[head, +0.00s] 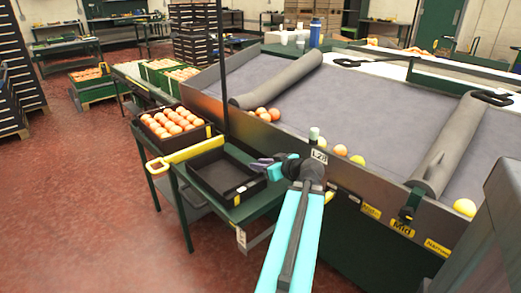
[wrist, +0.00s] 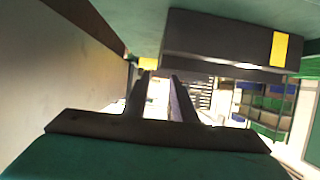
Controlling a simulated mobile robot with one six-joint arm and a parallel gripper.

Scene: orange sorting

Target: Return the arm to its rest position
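My cyan arm (head: 296,235) reaches up from the bottom of the head view. My gripper (head: 259,165) points left, close to the right side of an empty black crate (head: 206,192). In the wrist view the two dark fingers of my gripper (wrist: 161,100) stand apart with a bright gap between them. Nothing is held. A dark crate (wrist: 220,45) with a yellow label fills the upper part of that view, close to the fingers.
The empty crate sits on a green cart (head: 240,210) beside a crate full of oranges (head: 149,136). The grey sorting table (head: 290,92) stands right, with a few oranges (head: 265,114) along its near edge. Red floor (head: 80,220) at left is clear.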

